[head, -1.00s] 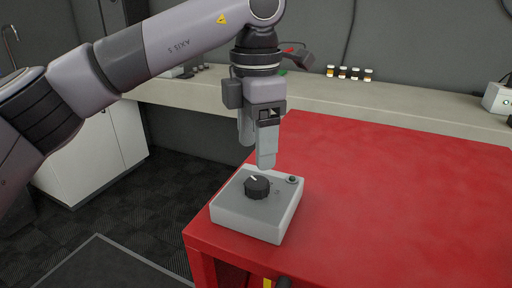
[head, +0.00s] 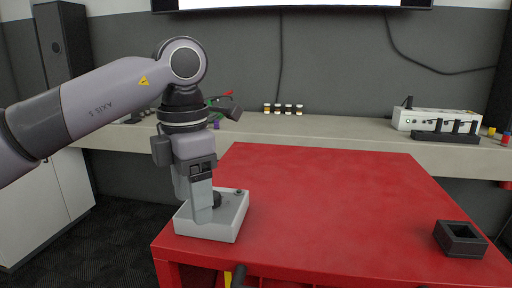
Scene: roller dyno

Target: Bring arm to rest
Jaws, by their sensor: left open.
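My left arm comes in from the left. The box sits at the near left corner of the red table (head: 330,210). I cannot tell whether the fingers touch the box. My right gripper is not in view.
A dark square open holder (head: 460,238) stands at the table's right edge. A grey counter (head: 340,130) runs along the back wall with several small jars (head: 283,109) and a white device (head: 436,120) on it. The middle of the red table is clear.

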